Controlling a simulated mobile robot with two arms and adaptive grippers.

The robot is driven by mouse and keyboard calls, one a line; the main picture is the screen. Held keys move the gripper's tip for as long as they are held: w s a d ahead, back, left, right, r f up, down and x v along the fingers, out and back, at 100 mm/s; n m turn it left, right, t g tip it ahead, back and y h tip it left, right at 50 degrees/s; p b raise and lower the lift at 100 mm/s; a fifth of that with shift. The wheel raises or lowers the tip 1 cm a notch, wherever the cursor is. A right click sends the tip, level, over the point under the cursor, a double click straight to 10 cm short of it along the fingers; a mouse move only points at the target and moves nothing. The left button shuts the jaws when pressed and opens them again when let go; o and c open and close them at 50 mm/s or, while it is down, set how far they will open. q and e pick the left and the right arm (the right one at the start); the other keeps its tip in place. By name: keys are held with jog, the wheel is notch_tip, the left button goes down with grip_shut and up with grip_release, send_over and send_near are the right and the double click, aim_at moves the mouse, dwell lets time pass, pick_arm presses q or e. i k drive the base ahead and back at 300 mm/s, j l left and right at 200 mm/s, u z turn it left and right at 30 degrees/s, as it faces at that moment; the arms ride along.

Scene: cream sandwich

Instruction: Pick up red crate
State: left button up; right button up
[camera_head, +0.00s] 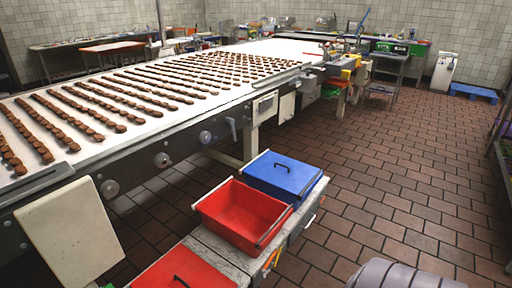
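An open red crate (243,213) stands upright on a grey metal-topped cabinet, in the lower middle of the head view. Its inside looks empty. It has pale bars along its short ends. A red lid-like piece with a dark handle (187,268) lies at the bottom edge, partly cut off; whether it covers another crate cannot be told. Neither of my grippers shows. A rounded grey piece at the bottom right seems to be part of my own arm.
A blue crate with a blue lid and dark handle (283,174) stands right behind the red crate. The long conveyor (150,112) with rows of brown sweets runs along the left. Open brown tiled floor (400,180) lies to the right.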

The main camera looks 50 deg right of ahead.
aim_at(236, 212)
jog(key=z, duration=1.5)
jog(key=u, duration=1.8)
jog(key=z, duration=1.8)
jog(key=l+u, duration=0.1)
jog(key=u, duration=0.5)
jog(key=i+l+u, duration=0.15)
jog(key=l+u, duration=0.15)
jog(key=l, duration=0.15)
jog(key=l+u, duration=0.25)
jog(key=l, duration=0.2)
jog(key=i+l+u, duration=0.1)
jog(key=l+u, duration=0.2)
jog(key=l, duration=0.2)
